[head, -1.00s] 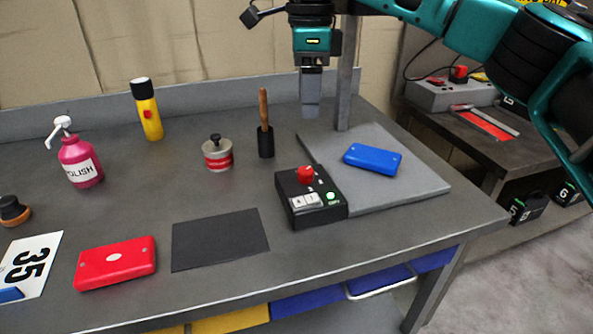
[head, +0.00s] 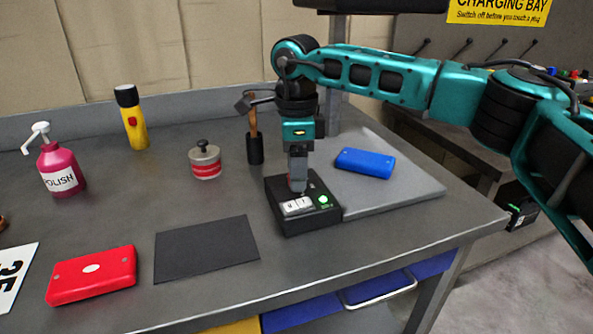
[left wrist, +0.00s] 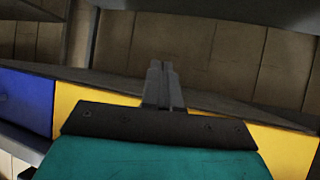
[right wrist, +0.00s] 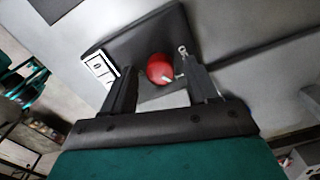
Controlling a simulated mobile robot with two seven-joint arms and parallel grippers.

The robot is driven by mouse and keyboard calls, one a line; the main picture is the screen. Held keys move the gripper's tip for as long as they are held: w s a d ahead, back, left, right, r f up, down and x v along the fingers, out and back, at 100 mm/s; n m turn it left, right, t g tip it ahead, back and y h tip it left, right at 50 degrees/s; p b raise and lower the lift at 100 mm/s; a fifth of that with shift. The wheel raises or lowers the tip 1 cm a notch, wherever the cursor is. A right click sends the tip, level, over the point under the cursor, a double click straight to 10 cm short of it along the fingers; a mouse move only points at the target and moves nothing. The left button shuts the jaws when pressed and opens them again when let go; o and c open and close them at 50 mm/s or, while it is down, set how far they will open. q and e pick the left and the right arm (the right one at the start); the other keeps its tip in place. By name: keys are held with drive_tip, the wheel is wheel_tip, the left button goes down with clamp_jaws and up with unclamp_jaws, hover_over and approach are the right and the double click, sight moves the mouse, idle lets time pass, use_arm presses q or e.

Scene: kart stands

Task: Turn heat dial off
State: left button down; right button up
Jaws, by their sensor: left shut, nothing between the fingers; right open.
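The black control box (head: 300,222) stands on the bench, partly against the grey plate. It has a white switch panel (head: 298,206) and a lit green light (head: 323,200). Its red dial (right wrist: 160,68) shows between the fingers in the right wrist view, with a pale pointer mark on it. My right gripper (head: 297,185) points down over the box and hides most of the dial in the head view. In the right wrist view it is open (right wrist: 162,85), a finger on either side of the dial; I cannot tell whether they touch it. My left gripper (left wrist: 162,85) is shut and empty near the bench's drawers.
A blue case (head: 365,163) lies on the grey plate (head: 405,185) right of the box. A wooden-handled tool in a black holder (head: 255,150) and a red-banded tin (head: 205,162) stand left. A black mat (head: 205,248) and a red case (head: 92,274) lie nearer the front.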

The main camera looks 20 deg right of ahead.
drive_tip(key=shift+f, duration=0.25)
drive_tip(key=c, duration=1)
drive_tip(key=shift+c, duration=0.2)
